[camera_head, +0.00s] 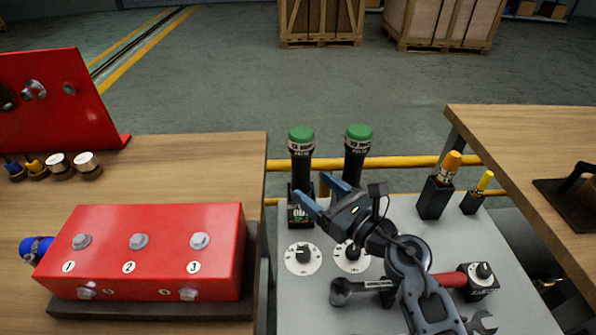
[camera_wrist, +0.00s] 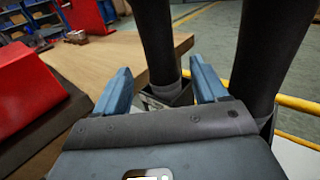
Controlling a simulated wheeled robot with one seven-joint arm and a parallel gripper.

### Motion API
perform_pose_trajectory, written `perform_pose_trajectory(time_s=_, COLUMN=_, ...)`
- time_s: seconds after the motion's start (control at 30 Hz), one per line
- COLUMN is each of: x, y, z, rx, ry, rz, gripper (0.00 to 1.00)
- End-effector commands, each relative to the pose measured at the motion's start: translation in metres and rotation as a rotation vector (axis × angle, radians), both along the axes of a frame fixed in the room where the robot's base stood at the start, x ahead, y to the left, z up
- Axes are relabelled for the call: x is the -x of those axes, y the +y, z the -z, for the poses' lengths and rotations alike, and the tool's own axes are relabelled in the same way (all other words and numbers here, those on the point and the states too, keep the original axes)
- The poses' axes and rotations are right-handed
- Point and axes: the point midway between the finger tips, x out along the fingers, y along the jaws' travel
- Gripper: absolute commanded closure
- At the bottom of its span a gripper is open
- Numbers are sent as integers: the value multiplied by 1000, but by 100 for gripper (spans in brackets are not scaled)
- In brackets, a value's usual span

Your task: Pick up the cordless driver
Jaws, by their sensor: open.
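Two tall black tools with green caps stand upright side by side in holders, the left one (camera_head: 301,160) and the right one (camera_head: 357,150); they look like cordless drivers. I cannot tell which is meant. My gripper (camera_head: 319,191) is open, its blue fingers pointing up and left at the lower part of the left tool. In the wrist view, the left tool (camera_wrist: 156,45) shows between the fingers of my gripper (camera_wrist: 160,85), its foot in a square holder (camera_wrist: 165,94). I see no contact. The right tool (camera_wrist: 258,50) rises just right of the right finger.
The grey panel (camera_head: 305,310) also carries dials, orange-topped (camera_head: 437,190) and yellow-topped (camera_head: 478,195) tools, a red-handled tool (camera_head: 440,279) and a wrench (camera_head: 480,323). A red numbered box (camera_head: 150,250) sits on the left bench. A yellow rail (camera_head: 400,162) runs behind.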

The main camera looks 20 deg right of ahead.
Motion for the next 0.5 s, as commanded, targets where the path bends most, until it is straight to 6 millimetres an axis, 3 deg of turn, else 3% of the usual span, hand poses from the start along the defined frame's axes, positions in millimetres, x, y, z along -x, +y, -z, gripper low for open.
perform_pose_trajectory(time_s=0.5, x=-59, y=15, z=-5, rx=-1, ry=-1, rz=0, gripper=28)
